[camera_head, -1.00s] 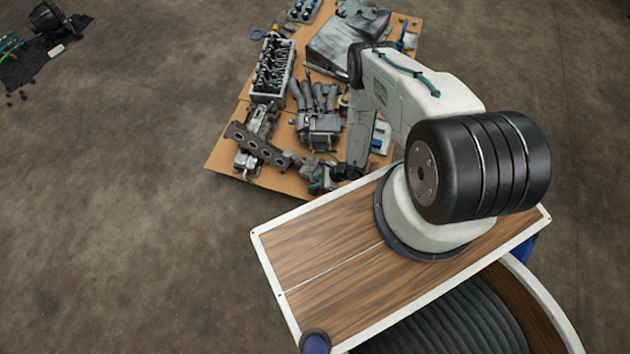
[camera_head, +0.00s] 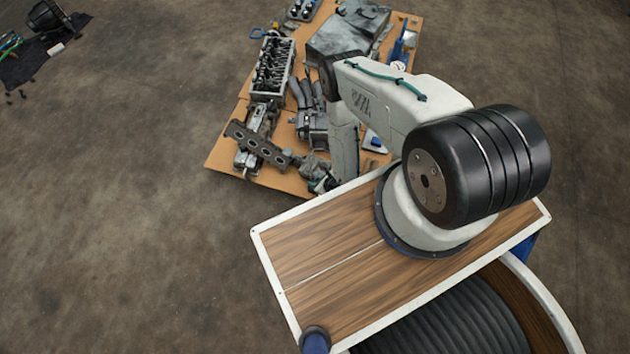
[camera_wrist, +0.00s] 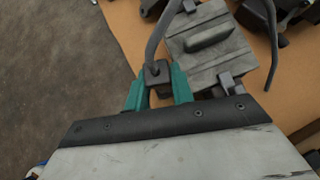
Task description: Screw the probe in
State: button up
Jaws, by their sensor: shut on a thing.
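In the wrist view, my gripper (camera_wrist: 158,90) has two green fingers. They are closed on a small dark block, which looks like the probe (camera_wrist: 157,72). A thick grey cable rises from the top of the block toward the upper edge of the view. The lower end of the probe is hidden between the fingers and behind the gripper body. I cannot make out a threaded hole for it. In the head view my arm covers most of the gripper area, so the probe cannot be made out there.
A grey ribbed metal part (camera_wrist: 210,48) lies close to the right of the fingers. The orange-brown board (camera_head: 232,168) carries several engine parts, including a cylinder head (camera_head: 272,68), a flat manifold (camera_head: 258,145) and a large grey box (camera_head: 346,32).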

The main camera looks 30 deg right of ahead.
jog(key=shift+w+r, duration=0.1)
jog(key=shift+w, duration=0.05)
jog(key=o, duration=0.9)
jog(key=shift+a, duration=0.1)
jog(key=v, duration=0.7)
jog(key=shift+s+r, duration=0.2)
jog(key=shift+s, duration=0.15)
jog(key=shift+w, duration=0.1)
